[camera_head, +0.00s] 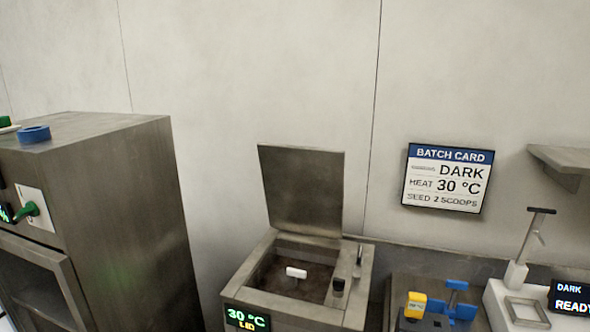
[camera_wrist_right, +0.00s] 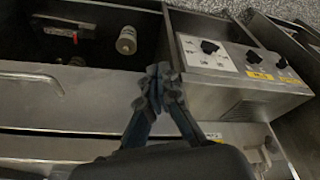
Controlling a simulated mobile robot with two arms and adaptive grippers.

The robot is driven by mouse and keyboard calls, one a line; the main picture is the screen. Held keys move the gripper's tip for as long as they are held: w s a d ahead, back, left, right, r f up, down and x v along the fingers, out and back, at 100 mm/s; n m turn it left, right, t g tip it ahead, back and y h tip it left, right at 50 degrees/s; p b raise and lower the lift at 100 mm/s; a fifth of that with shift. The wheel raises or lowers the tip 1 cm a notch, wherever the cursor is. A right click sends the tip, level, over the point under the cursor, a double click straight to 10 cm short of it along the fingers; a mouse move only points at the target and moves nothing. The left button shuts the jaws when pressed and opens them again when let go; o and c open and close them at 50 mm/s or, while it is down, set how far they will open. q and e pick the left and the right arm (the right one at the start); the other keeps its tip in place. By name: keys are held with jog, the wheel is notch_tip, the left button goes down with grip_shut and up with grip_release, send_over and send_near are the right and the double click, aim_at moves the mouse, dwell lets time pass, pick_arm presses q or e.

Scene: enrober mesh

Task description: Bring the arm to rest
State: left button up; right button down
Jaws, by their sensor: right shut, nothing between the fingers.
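My right gripper (camera_wrist_right: 159,82) shows in the right wrist view with its dark fingers closed together and nothing between them. It is in front of bare metal panels, beside a control box (camera_wrist_right: 245,65) with black knobs and yellow labels. I cannot tell whether the fingertips touch anything. Neither gripper shows in the head view.
In the head view, an open-lidded metal tank (camera_head: 262,272) holds a small white object (camera_head: 296,272). A tall steel cabinet (camera_head: 125,215) stands left, with a blue ring (camera_head: 34,133) on top. Yellow (camera_head: 415,305) and blue (camera_head: 455,300) items stand right. A batch card (camera_head: 447,180) hangs on the wall.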

jog(key=s+f+g+b, duration=0.1)
jog(key=s+f, duration=0.2)
jog(key=f, duration=0.9)
jog(key=s+f+b, duration=0.1)
jog(key=s+f, duration=0.3)
jog(key=f, duration=0.9)
jog(key=s+d+f+g+b, duration=0.1)
jog(key=s+d+f, duration=0.2)
jog(key=s+f, duration=0.7)
jog(key=s, duration=0.3)
jog(key=shift+d+f, duration=0.15)
jog(key=shift+f, duration=0.2)
jog(key=shift+s, duration=0.1)
